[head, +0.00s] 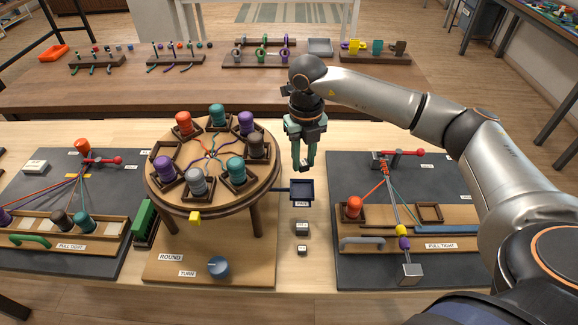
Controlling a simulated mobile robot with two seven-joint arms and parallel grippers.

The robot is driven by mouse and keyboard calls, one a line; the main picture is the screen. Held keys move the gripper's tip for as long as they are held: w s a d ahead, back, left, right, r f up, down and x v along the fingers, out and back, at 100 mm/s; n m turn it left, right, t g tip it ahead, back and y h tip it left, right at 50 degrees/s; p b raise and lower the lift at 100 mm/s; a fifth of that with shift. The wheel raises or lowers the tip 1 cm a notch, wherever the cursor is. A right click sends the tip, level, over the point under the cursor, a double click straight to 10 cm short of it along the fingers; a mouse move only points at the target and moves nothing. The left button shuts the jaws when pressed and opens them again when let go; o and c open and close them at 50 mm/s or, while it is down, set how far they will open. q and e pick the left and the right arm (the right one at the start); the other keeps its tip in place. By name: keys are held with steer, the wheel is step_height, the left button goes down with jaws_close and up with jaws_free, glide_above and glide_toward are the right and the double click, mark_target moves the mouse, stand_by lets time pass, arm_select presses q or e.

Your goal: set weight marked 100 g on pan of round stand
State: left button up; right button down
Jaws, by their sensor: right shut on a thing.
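The round stand (212,160) is a wooden disc on legs, ringed with several coloured bobbins. A small dark blue square pan (302,187) sticks out from its right side on a short arm. My right gripper (304,167) points down just above and behind the pan. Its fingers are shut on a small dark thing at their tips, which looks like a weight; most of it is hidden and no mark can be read. My left gripper is out of view.
A dark board (350,270) with bobbins and a slider lies to the right of the pan, and another (60,260) lies left of the stand. A knob (218,266) sits on the stand's base. A back table (200,90) holds racks. Bare table surrounds the small weights.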

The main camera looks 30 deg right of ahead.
steer(key=shift+f+b, duration=2.6)
steer(key=shift+f, duration=1.05)
steer(key=c, duration=0.6)
jaws_free()
steer(key=shift+o, duration=0.2)
step_height(320, 180, up, 13)
steer(key=shift+f, duration=0.2)
